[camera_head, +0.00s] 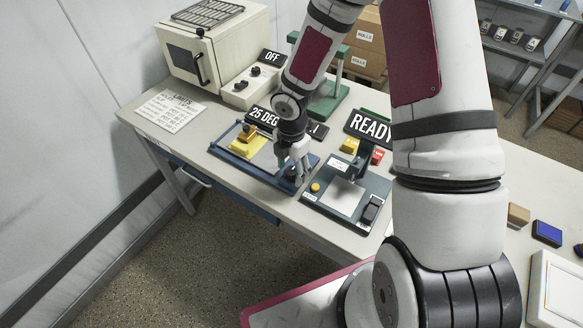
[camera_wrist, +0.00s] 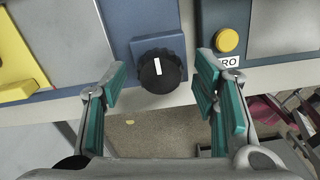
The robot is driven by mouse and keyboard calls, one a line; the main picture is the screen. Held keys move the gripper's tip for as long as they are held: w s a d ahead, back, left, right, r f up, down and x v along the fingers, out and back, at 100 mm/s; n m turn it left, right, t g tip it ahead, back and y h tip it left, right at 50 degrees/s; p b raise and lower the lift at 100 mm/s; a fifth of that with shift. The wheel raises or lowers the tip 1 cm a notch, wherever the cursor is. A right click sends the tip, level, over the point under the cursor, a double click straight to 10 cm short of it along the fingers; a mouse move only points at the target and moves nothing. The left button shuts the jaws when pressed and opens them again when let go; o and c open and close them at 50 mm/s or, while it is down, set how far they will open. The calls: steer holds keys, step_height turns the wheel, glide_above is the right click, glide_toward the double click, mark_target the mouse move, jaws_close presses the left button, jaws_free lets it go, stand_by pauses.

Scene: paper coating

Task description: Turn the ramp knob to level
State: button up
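The dark round ramp knob (camera_wrist: 160,71) sits on a blue base plate at the table's front edge. Its white pointer line points almost straight up in the wrist view. My gripper (camera_wrist: 162,84) is open, with one teal-padded finger on each side of the knob; gaps show between the pads and the knob. In the head view my gripper (camera_head: 293,167) is over the right front end of the blue ramp unit (camera_head: 263,176) and largely hides the knob. A yellow block (camera_head: 247,146) is on the ramp unit. A sign (camera_head: 264,118) behind it reads "25 DEG".
A blue-grey device (camera_head: 375,217) with a yellow button (camera_head: 315,187) stands close on the right. A "READY" sign (camera_head: 371,128) is behind it. A cream oven (camera_head: 205,50), an "OFF" sign (camera_head: 272,58) and a label sheet (camera_head: 171,110) are at the back left.

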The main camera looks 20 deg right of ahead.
step_height(320, 180, up, 12)
stand_by(0.6)
stand_by(0.4)
step_height(320, 180, up, 16)
steer(key=m+t+h, duration=0.2)
steer(key=m+h, duration=0.1)
steer(key=m, duration=0.8)
glide_above(291, 171)
steer(key=s+d, duration=0.3)
steer(key=s, duration=0.4)
steer(key=s+a+r+m+t+y+b, duration=0.1)
steer(key=s+a+r+m+t+y, duration=0.1)
steer(key=s+r+m, duration=0.7)
steer(key=s+m+t+y, duration=0.1)
steer(key=s+m, duration=0.1)
steer(key=m, duration=0.1)
steer(key=shift+a+t, duration=0.3)
steer(key=shift+a, duration=0.05)
